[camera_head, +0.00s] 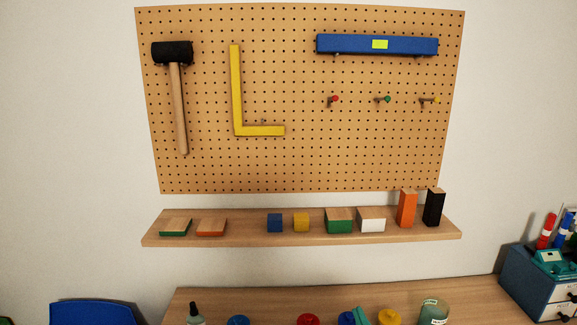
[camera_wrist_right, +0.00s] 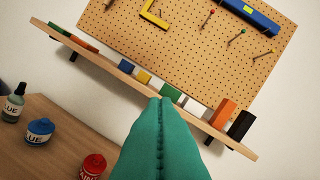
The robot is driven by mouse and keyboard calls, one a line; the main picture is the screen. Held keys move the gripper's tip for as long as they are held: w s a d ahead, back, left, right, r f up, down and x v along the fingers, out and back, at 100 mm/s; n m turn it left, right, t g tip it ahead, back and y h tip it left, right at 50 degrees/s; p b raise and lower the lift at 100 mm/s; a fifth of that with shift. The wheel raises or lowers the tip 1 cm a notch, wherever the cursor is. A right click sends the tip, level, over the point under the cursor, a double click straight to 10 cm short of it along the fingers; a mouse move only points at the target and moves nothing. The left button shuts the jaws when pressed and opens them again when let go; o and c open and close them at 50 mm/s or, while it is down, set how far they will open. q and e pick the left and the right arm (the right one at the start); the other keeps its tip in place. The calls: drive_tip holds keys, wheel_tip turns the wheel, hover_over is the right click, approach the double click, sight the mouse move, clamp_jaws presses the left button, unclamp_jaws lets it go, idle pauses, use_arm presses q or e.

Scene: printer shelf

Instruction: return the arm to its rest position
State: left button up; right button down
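My right gripper (camera_head: 360,316) shows only as a small teal tip at the bottom edge of the head view, over the desk, in front of the jars. In the right wrist view its two teal fingers (camera_wrist_right: 160,100) lie together along a seam, with nothing visible between them. The fingers point towards the wooden shelf (camera_head: 300,236), which shows behind them in the wrist view (camera_wrist_right: 124,72). They hide part of the shelf there. My left gripper is in neither view.
Several small blocks, among them an orange one (camera_head: 407,209) and a black one (camera_head: 433,208), stand on the shelf. Above is a pegboard (camera_head: 300,165) with a mallet (camera_head: 178,100), yellow square (camera_head: 238,90) and blue level (camera_head: 345,45). A red jar (camera_wrist_right: 93,168) stands on the desk (camera_head: 270,300).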

drive_tip(key=s+d+f+m+g+h, duration=0.2)
drive_tip(key=s+d+f+m+g, duration=0.15)
drive_tip(key=f, duration=0.35)
drive_tip(key=s+d+f+m+g+h, duration=0.25)
drive_tip(key=s+f+g, duration=0.25)
drive_tip(key=f, duration=0.3)
drive_tip(key=s+d+f+g+y, duration=0.1)
drive_tip(key=s+f+g, duration=0.3)
drive_tip(key=s, duration=0.3)
drive_tip(key=s+d+f+g, duration=0.1)
drive_tip(key=s+f+g, duration=0.25)
drive_tip(key=s, duration=0.25)
wheel_tip(320, 180, down, 28)
drive_tip(key=s+f+g+b, duration=0.1)
drive_tip(key=s+b, duration=0.1)
drive_tip(key=b, duration=0.1)
drive_tip(key=s+d+f+g+b, duration=0.1)
drive_tip(key=s+d+f+b, duration=0.1)
drive_tip(key=s+f, duration=1.4)
wheel_tip(320, 180, down, 2)
drive_tip(key=shift+d+f, duration=0.15)
drive_tip(key=shift+d, duration=0.25)
